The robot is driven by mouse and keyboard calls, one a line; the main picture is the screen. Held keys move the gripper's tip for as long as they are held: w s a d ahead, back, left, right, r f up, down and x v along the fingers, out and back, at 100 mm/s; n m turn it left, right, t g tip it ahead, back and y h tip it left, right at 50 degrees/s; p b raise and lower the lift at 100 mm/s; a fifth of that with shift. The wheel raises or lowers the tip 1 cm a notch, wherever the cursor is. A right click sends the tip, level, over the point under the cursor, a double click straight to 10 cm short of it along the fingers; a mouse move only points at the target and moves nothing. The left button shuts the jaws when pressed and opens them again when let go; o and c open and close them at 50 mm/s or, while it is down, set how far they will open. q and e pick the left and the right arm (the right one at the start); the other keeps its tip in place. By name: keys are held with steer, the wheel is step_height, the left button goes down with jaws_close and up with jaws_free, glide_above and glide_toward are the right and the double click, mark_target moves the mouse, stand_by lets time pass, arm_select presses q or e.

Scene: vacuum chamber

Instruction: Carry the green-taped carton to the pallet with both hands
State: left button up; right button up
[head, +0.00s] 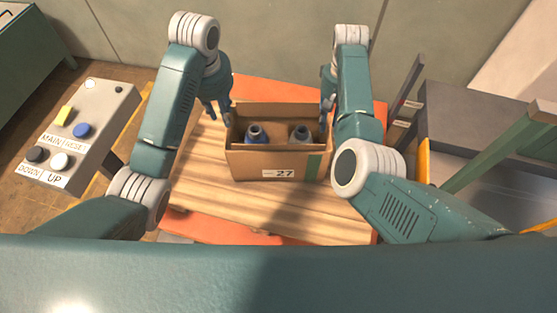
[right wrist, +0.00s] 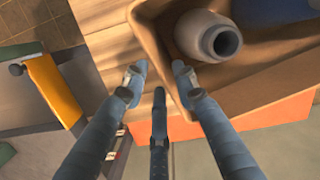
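The carton (head: 246,165) is an open brown box with a "27" label and a green strip at the right of its front. It stands upright on wooden boards (head: 215,200). Two grey-necked bottles (head: 256,134) (head: 300,134) are inside. My left gripper (head: 224,110) is at the carton's left side; its fingertips are too small to judge. My right gripper (head: 327,108) is at the right side, partly hidden by my arm. In the right wrist view its fingers (right wrist: 160,72) are spread around the carton wall (right wrist: 150,28), one outside and one over the rim. Contact is unclear.
An orange surface (head: 262,92) shows around the boards. A grey control box (head: 100,110) with UP and DOWN buttons stands at left. A grey unit with posts (head: 470,115) stands close at right. A wall is behind. Bare boards lie in front of the carton.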

step_height(320, 180, up, 8)
steer(key=shift+w, duration=0.45)
steer(key=shift+f, duration=0.2)
